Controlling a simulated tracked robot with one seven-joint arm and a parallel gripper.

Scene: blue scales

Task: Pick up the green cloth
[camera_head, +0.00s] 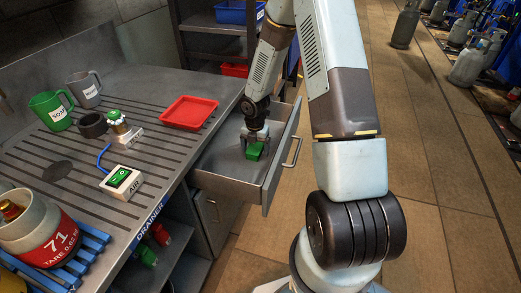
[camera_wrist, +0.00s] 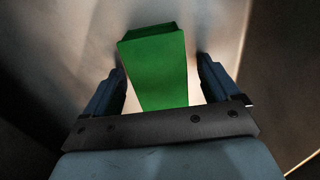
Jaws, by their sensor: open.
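The green cloth (camera_head: 255,151) lies in the open grey drawer (camera_head: 222,178) and looks like a small folded green block. In the wrist view the green cloth (camera_wrist: 157,68) sits between the two fingers, with bright gaps on both sides near the fingers. My gripper (camera_head: 255,138) reaches down into the drawer from above, right at the cloth. In the wrist view my gripper (camera_wrist: 163,85) is open, one finger on each side of the cloth. The near end of the cloth is hidden behind the gripper's body.
The drawer's front with its handle (camera_head: 291,152) stands close right of my gripper. The bench (camera_head: 85,160) at left holds a red tray (camera_head: 189,112), a white switch box (camera_head: 121,181), mugs and a gas cylinder (camera_head: 38,230). Floor at right is clear nearby.

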